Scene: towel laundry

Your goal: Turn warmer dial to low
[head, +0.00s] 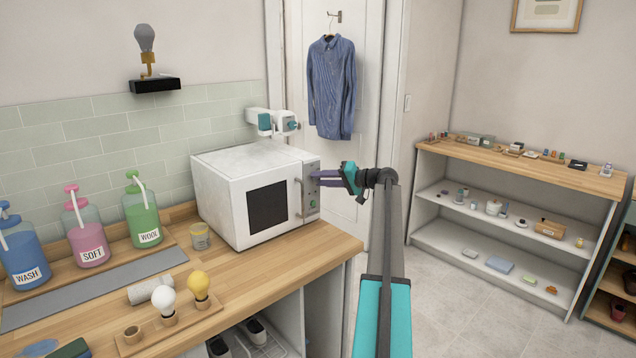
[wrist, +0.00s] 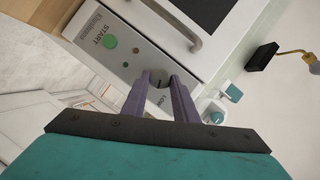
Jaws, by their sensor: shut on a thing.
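The white towel warmer (head: 245,158) stands on the wooden counter with its door shut. Its control panel is on the right of its front. My gripper (head: 316,178) reaches that panel from the right; the dial is hidden there in the head view. In the wrist view, my gripper (wrist: 159,80) has its two purple fingers shut on the grey dial (wrist: 155,84), one on each side. A dark mark shows on the dial. Lettering that seems to read LOW is beside the right finger. The green START button (wrist: 110,42) is apart from the fingers.
The door handle (head: 298,200) stands out left of the panel. A glass jar (head: 200,236) and the WASH, SOFT and WOOL bottles (head: 142,215) are on the counter left of the warmer. A white and teal device (head: 272,122) is behind it. Open floor lies right.

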